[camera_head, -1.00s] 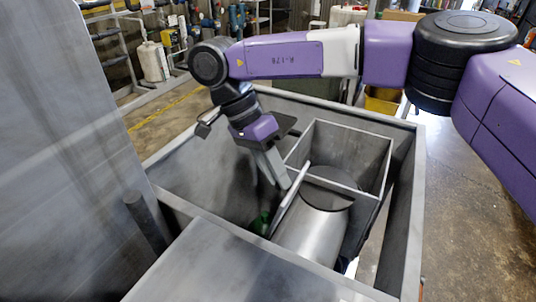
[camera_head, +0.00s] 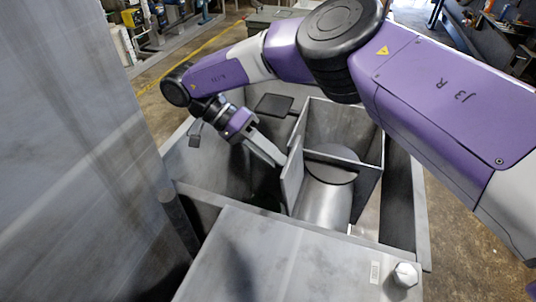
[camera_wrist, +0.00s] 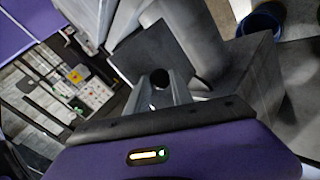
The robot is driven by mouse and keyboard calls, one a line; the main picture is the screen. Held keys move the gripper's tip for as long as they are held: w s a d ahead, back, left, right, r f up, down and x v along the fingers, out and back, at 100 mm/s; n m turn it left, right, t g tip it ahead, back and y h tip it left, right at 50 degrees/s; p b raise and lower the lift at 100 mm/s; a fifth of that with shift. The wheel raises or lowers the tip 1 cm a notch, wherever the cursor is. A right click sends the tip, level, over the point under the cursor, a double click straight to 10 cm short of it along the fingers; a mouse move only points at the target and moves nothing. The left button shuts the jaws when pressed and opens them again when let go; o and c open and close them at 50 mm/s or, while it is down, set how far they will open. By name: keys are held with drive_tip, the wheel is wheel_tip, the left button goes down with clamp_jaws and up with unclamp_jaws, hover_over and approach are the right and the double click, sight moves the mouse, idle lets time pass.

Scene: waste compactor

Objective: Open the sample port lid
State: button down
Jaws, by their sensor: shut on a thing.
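The sample port lid (camera_head: 292,175) is a flat grey plate standing steeply on edge beside a grey metal cylinder (camera_head: 325,203) inside the bin. In the wrist view the lid (camera_wrist: 150,52) is a grey plate behind the fingers, with a round dark knob (camera_wrist: 160,77) between them. My gripper (camera_head: 283,160) reaches down from the upper left, its fingertips at the lid's upper left side. In the wrist view my gripper (camera_wrist: 164,92) is shut on the knob. The lid's lower edge and hinge are not clear.
Grey bin walls (camera_head: 418,200) surround the cylinder. An open-topped square box (camera_head: 350,125) stands behind it. A flat grey top (camera_head: 290,265) with a hex bolt (camera_head: 405,275) is in front. A tall grey panel (camera_head: 70,150) blocks the left.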

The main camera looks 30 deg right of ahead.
drive_tip(key=shift+s+d+f, duration=0.1)
drive_tip(key=shift+s+f, duration=0.05)
drive_tip(key=shift+f, duration=0.4)
drive_tip(key=shift+s+d+f, duration=0.1)
drive_tip(key=shift+f, duration=0.45)
drive_tip(key=c, duration=1.1)
unclamp_jaws()
drive_tip(key=shift+w+d+f, duration=0.1)
drive_tip(key=shift+a, duration=0.25)
drive_tip(key=shift+r, duration=0.25)
wheel_tip(320, 180, up, 20)
drive_tip(key=p, duration=0.2)
drive_tip(key=shift+r, duration=0.2)
drive_tip(key=shift+d, duration=0.1)
